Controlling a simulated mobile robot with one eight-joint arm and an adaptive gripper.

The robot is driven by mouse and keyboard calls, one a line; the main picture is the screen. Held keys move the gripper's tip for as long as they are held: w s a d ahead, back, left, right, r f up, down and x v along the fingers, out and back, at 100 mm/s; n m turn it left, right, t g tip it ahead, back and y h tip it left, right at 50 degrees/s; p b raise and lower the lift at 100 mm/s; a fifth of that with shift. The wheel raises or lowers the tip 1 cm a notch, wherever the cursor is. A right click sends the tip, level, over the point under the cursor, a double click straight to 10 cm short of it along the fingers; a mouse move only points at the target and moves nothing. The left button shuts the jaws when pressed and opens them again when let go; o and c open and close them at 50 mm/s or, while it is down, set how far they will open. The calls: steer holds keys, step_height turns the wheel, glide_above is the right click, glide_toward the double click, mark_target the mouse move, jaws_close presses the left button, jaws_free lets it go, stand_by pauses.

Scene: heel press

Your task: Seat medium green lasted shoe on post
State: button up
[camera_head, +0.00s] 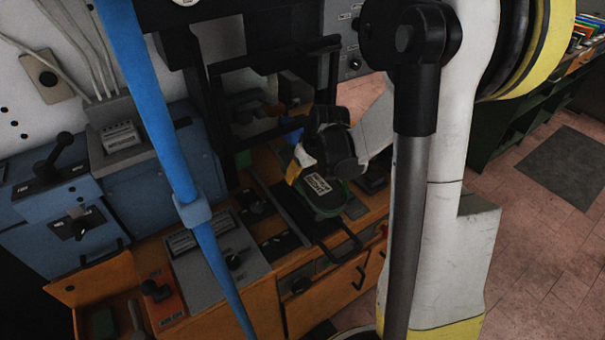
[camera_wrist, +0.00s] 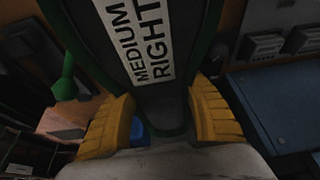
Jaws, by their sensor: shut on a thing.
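The shoe (camera_head: 322,203) is sole-up, with a dark sole, a green edge and a white label. In the wrist view the shoe (camera_wrist: 180,100) fills the upper middle, and its label reads MEDIUM RIGHT. My gripper (camera_head: 305,160) is at the shoe's narrower end. In the wrist view its yellow fingers (camera_wrist: 160,118) are shut on the shoe, one on each side. The shoe's upper is hidden beneath the sole. I cannot make out the post in either view.
A black press frame (camera_head: 215,120) stands just behind and left of the shoe. An orange-brown bench (camera_head: 265,300) with grey control panels (camera_head: 215,262) lies below and left. A blue machine (camera_head: 60,225) is at the left. Open floor (camera_head: 545,270) lies at the right.

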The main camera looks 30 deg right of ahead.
steer(key=shift+f+b, duration=0.35)
steer(key=shift+f, duration=0.05)
steer(key=o, duration=1.5)
steer(key=v, duration=1.2)
steer(key=shift+r, duration=0.1)
